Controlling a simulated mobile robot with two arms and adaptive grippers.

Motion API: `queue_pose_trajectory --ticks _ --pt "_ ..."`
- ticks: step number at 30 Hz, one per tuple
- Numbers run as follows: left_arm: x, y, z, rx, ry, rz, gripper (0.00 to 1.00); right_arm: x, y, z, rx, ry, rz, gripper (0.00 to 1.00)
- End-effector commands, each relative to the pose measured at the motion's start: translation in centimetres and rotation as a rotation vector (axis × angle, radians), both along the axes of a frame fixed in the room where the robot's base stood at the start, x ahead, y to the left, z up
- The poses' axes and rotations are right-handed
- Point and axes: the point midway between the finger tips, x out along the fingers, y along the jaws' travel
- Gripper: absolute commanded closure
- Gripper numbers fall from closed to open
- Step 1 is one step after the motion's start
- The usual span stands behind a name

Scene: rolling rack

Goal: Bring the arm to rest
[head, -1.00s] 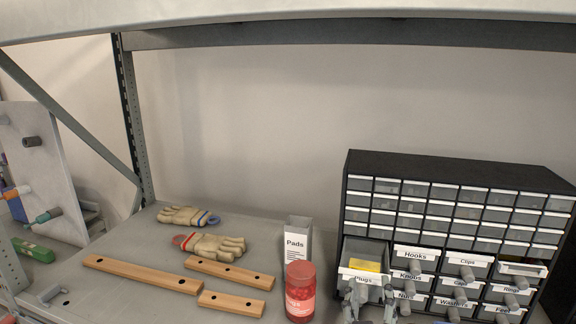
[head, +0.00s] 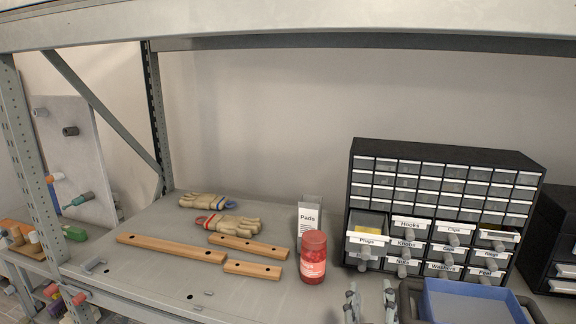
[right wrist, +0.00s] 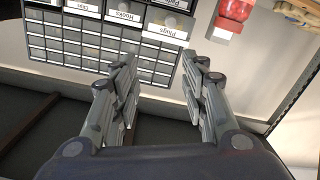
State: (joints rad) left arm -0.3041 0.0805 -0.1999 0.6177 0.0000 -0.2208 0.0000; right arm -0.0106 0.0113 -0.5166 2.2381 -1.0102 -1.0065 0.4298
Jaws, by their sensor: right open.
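My right gripper (head: 370,303) is at the bottom of the head view, in front of the drawer cabinet (head: 436,156). Its two fingers stand apart with nothing between them. In the right wrist view the gripper (right wrist: 160,75) is also open and empty, and the cabinet (right wrist: 75,45) appears upside down beyond the fingers. The Plugs drawer (head: 367,241) is pulled out, with something yellow inside, and the gripper is clear of it. My left gripper is not in view.
A red jar (head: 313,262) and a Pads box (head: 308,214) stand left of the cabinet. Wooden bars (head: 170,247) and gloves (head: 228,226) lie on the grey shelf (head: 150,280). A blue tray (head: 470,305) is at the bottom right. A rack post (head: 38,160) stands at left.

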Motion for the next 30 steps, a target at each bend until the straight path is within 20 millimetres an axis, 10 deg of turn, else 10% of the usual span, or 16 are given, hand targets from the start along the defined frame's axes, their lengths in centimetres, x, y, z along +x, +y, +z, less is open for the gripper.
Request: queue_pose_trajectory --ticks 14,24,30 --pt "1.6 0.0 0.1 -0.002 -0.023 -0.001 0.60 -5.0 -4.0 -11.7 0.109 0.394 -0.024 0.59" --pt "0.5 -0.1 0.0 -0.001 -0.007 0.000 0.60 -16.8 -5.7 -23.0 0.234 0.904 0.048 0.59" --pt "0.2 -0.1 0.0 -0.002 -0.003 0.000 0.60 -24.2 -5.4 -26.1 0.292 1.151 0.138 0.59"
